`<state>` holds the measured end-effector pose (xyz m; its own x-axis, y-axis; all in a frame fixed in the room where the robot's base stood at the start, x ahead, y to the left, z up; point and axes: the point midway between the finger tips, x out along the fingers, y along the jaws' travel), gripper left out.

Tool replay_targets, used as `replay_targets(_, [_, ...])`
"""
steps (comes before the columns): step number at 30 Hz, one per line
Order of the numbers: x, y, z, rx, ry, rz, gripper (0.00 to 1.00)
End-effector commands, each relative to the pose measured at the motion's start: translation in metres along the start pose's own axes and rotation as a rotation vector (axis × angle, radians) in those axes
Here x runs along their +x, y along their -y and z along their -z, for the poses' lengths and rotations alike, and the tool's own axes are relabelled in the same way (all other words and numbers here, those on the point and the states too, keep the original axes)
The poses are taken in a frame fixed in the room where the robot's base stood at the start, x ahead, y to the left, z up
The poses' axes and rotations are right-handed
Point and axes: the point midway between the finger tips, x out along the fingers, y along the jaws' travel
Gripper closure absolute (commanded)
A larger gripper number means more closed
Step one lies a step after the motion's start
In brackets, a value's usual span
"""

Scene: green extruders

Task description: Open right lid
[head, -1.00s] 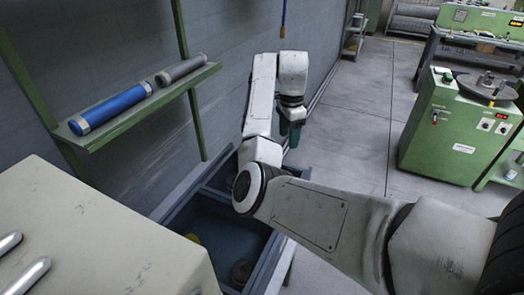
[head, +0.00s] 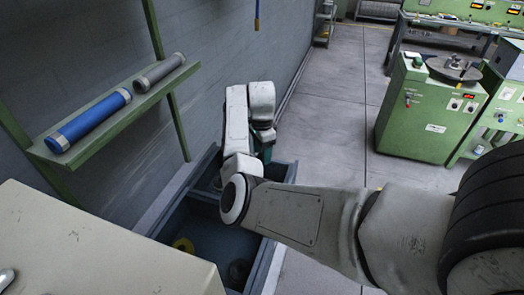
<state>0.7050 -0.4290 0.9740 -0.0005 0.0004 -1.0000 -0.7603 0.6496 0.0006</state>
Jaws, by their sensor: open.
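A blue-grey bin (head: 264,262) stands low by the wall in the head view, with its near part open. I cannot clearly make out a right lid; my arm covers part of the bin. My gripper (head: 266,153) has teal fingers and points down over the bin's far end. It is open, and nothing shows between the fingers. My wrist hides most of the fingers, and I cannot tell whether they touch the bin.
A yellow ring (head: 183,244) and a dark round part (head: 238,269) lie inside the bin. A beige box (head: 90,245) fills the lower left. A green shelf (head: 115,118) holds a blue cylinder (head: 88,121) and a grey one (head: 160,72). Floor right of the bin is clear.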

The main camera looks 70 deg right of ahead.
Motion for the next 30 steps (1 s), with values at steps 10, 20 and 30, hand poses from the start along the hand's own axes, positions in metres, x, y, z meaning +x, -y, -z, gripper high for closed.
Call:
replay_targets(10, [0.0063,0.0,0.0,0.0,0.0,0.001,0.42])
replay_targets(20, [0.006,0.0,0.0,0.0,0.0,0.001,0.69])
replay_targets(30, [0.0058,0.0001,0.0,0.0,0.0,0.001,1.0])
